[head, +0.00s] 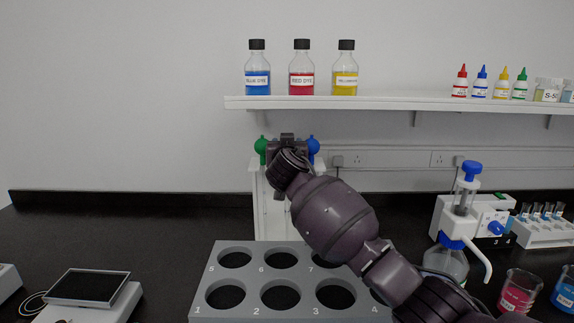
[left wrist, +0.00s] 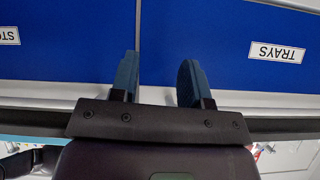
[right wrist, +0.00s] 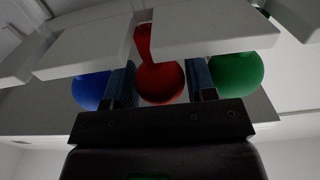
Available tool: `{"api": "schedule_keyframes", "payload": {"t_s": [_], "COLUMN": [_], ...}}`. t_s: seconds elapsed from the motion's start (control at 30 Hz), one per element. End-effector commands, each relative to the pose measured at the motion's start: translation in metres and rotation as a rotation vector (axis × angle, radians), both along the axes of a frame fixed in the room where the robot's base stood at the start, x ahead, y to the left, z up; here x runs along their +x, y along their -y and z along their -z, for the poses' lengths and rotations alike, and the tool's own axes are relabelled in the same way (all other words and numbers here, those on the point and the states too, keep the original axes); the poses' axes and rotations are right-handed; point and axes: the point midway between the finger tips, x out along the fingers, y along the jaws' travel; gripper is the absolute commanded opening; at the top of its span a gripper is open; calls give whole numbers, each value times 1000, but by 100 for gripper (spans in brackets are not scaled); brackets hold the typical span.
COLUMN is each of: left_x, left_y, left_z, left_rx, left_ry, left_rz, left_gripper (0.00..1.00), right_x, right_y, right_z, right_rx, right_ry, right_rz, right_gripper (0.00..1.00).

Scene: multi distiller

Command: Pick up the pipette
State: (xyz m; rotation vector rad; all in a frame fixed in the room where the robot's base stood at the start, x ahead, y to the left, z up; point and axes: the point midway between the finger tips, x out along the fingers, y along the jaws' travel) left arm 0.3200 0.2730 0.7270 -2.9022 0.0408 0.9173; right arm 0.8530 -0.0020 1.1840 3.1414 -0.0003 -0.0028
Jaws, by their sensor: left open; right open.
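The pipettes hang in a white rack (head: 264,205) at the back of the bench, each topped by a coloured bulb. In the right wrist view the red bulb (right wrist: 160,84) sits between the fingers of my open right gripper (right wrist: 161,85). The blue bulb (right wrist: 92,90) and green bulb (right wrist: 236,74) lie outside the fingers. In the head view my right gripper (head: 287,140) is between the green bulb (head: 261,146) and blue bulb (head: 313,146) and hides the red one. My left gripper (left wrist: 158,80) is open and empty before blue drawer fronts.
A grey holed rack (head: 230,285) stands in front of the pipette rack, under my right arm. A dispenser bottle (head: 447,262) and a beaker of red liquid (head: 517,292) stand at right. A shelf (head: 390,103) with dye bottles (head: 301,70) is above. A scale (head: 90,288) is at left.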

Motion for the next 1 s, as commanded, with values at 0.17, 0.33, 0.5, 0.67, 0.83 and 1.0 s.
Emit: {"api": "schedule_keyframes", "payload": {"t_s": [0.17, 0.33, 0.5, 0.67, 0.83, 1.0], "left_x": [1, 1, 1, 2, 3, 4], "left_y": [0, 0, 1, 1, 1, 0], "left_z": [-1, -1, -1, -2, -7, -12], "left_rx": [-1, -1, -1, -1, -2, -2], "left_ry": [3, 4, 4, 5, 13, 19], "left_rz": [0, 0, 0, 0, -1, -1], "left_gripper": [43, 43, 43, 43, 43, 43], "right_x": [0, 0, 0, 0, -10, -36], "right_y": [0, 0, 0, 0, -1, -1], "right_z": [-1, -1, -1, -7, -15, -16], "right_rx": [0, 0, 0, 1, 1, 3], "right_ry": [1, 1, 1, 2, 4, 4], "right_rz": [0, -1, -1, -1, -2, -2], "right_gripper": [49, 38, 38, 38, 38, 38]}}
